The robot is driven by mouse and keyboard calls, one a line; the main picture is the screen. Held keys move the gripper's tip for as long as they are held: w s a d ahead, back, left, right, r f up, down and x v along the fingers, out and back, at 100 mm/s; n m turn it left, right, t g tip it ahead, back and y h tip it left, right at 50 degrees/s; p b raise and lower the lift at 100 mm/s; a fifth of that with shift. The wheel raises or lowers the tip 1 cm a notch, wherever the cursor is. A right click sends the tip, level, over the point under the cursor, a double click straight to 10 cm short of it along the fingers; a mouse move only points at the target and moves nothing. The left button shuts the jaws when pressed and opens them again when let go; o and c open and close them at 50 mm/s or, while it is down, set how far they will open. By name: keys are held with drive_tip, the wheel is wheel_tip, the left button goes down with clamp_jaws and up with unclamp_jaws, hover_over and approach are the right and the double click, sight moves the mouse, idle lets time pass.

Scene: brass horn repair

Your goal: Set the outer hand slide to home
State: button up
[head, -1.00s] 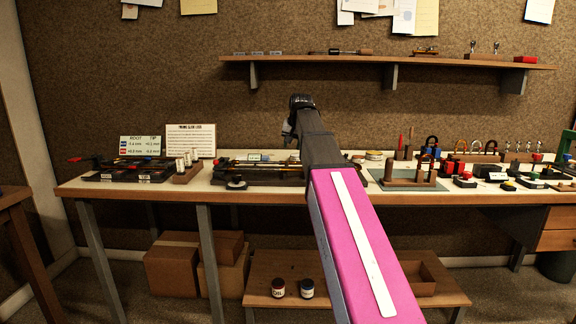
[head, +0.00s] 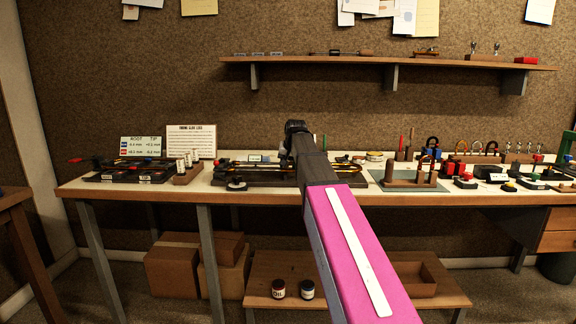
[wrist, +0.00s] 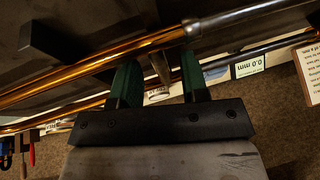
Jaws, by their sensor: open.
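The hand slide's gold tubes (wrist: 85,72) run diagonally across the wrist view and meet a grey metal sleeve (wrist: 222,20) at upper right. In the head view the slide assembly (head: 232,164) lies in a dark fixture on the bench, partly hidden by my arm. My gripper (wrist: 160,64) is open, its two green fingers reaching up to the tubes. A short pale metal bar (wrist: 160,68) shows between the fingers, with gaps on both sides. I cannot tell whether the fingers touch a tube. The head view does not show the fingers clearly.
A tag reading 0.0 mm (wrist: 249,66) appears upside down near the tubes. A second slide fixture (head: 120,172) and a small wooden rack (head: 187,172) stand left on the bench. A grey mat with wooden blocks (head: 408,182) is on the right. A shelf (head: 440,62) hangs above.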

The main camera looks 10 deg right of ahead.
clamp_jaws()
drive_tip(key=w+a, duration=0.1)
drive_tip(key=a, duration=0.4)
drive_tip(key=w+a, duration=0.1)
drive_tip(key=a, duration=0.5)
drive_tip(key=w+a, duration=0.1)
drive_tip(key=a, duration=0.5)
drive_tip(key=shift+w+a, duration=0.1)
drive_tip(key=shift+w, duration=0.1)
unclamp_jaws()
drive_tip(key=shift+a, duration=0.1)
drive_tip(key=shift+r, duration=0.1)
